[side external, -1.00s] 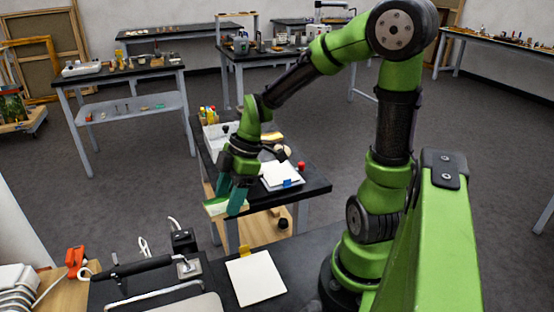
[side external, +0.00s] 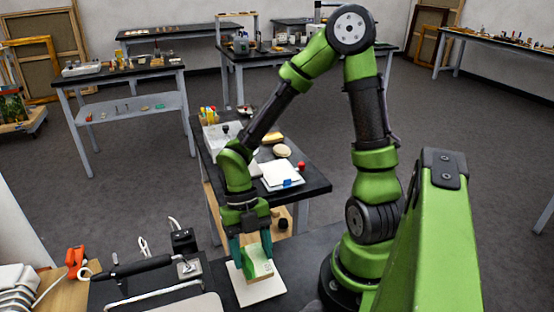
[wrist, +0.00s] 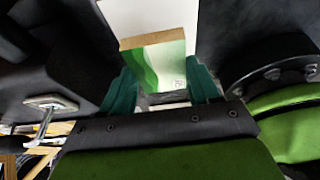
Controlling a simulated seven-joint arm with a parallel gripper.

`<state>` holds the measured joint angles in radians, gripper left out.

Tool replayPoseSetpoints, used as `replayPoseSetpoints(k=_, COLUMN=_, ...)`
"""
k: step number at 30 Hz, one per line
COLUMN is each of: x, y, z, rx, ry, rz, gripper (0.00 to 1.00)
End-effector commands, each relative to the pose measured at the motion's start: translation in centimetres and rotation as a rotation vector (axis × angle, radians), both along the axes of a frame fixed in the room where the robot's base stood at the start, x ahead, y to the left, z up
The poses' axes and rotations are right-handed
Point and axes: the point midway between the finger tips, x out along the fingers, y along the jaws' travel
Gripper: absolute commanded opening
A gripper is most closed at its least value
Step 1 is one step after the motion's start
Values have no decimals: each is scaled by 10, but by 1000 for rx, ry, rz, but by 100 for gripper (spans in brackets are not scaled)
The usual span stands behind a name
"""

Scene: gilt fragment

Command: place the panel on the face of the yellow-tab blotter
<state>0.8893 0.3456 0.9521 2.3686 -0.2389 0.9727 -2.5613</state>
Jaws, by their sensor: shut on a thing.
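My gripper (side external: 251,248) points down with its teal fingers shut on the panel (side external: 260,268). The panel has a green and white painted face and a bare wooden edge; it also shows between the fingers in the wrist view (wrist: 166,64). The panel is over the white yellow-tab blotter (side external: 262,295) on the near dark bench. I cannot tell whether it touches the blotter. The blotter's yellow tab is hidden behind my gripper and the panel. In the wrist view, white blotter surface (wrist: 150,16) shows beyond the panel.
Another white blotter with a blue tab (side external: 287,182) lies on the bench behind, near a red-topped item (side external: 301,167) and a white tray (side external: 220,138). A black-handled device (side external: 140,268) stands left of the yellow-tab blotter.

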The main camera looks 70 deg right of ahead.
Motion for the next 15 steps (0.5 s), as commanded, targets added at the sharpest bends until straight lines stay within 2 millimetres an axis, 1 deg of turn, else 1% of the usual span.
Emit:
replayPoseSetpoints(k=9, x=-1, y=1, z=-36, rx=2, ry=3, rz=0, gripper=31)
replayPoseSetpoints(k=15, x=0, y=0, z=-39, rx=-2, ry=-1, rz=-2, gripper=31)
